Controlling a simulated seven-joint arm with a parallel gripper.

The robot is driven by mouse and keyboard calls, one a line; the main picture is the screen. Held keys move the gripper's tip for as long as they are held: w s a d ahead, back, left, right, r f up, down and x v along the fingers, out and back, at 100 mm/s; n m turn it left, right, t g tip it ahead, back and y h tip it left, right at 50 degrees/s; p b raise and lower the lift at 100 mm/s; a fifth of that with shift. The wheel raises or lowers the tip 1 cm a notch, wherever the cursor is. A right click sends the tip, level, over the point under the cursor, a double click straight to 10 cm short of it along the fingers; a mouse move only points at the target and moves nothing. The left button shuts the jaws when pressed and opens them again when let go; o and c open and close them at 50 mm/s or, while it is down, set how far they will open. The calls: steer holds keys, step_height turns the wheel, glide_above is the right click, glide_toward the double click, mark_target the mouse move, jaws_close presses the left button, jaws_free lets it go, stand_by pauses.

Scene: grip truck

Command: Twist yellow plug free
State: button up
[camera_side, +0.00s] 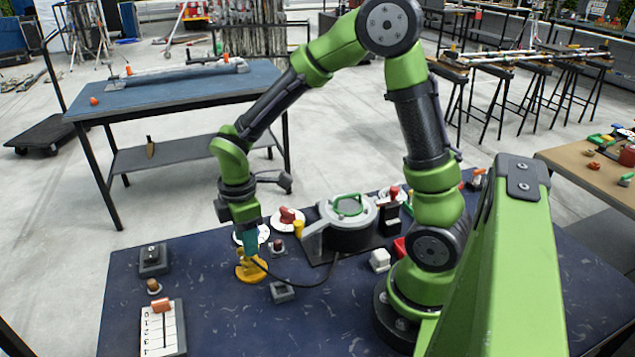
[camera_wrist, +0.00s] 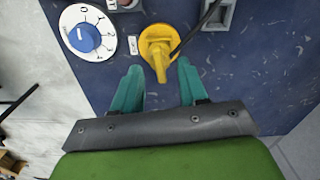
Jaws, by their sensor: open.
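The yellow plug (camera_wrist: 157,45) sits on the dark blue table in the wrist view, with a round base and a handle pointing toward my gripper. A black cable runs from beside it. In the side view the yellow plug (camera_side: 249,270) shows just under my gripper (camera_side: 247,250). In the wrist view my gripper (camera_wrist: 160,82) has its two teal fingers spread apart, one on each side of the handle's near end. The fingers look open and empty. I cannot tell whether either fingertip touches the plug.
A white dial with a blue knob (camera_wrist: 84,37) lies left of the plug. A grey socket box (camera_side: 282,291) stands to its right in the side view. A grey machine with a green handle (camera_side: 347,207) stands behind. A numbered slider panel (camera_side: 163,330) lies front left.

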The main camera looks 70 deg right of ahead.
steer(key=shift+r, duration=1.95)
steer(key=shift+s+f+m, duration=0.1)
steer(key=shift+f+m, duration=0.05)
steer(key=shift+m, duration=0.65)
steer(key=shift+s+m, duration=0.35)
steer(key=shift+m, duration=0.35)
steer(key=s+r+m+t+y, duration=0.2)
steer(key=s+r+m+t, duration=0.5)
steer(key=s+r+m, duration=0.3)
step_height(320, 180, up, 3)
steer(key=shift+a+r+m, duration=0.15)
steer(key=shift+a+m, duration=0.05)
steer(key=shift+m, duration=0.7)
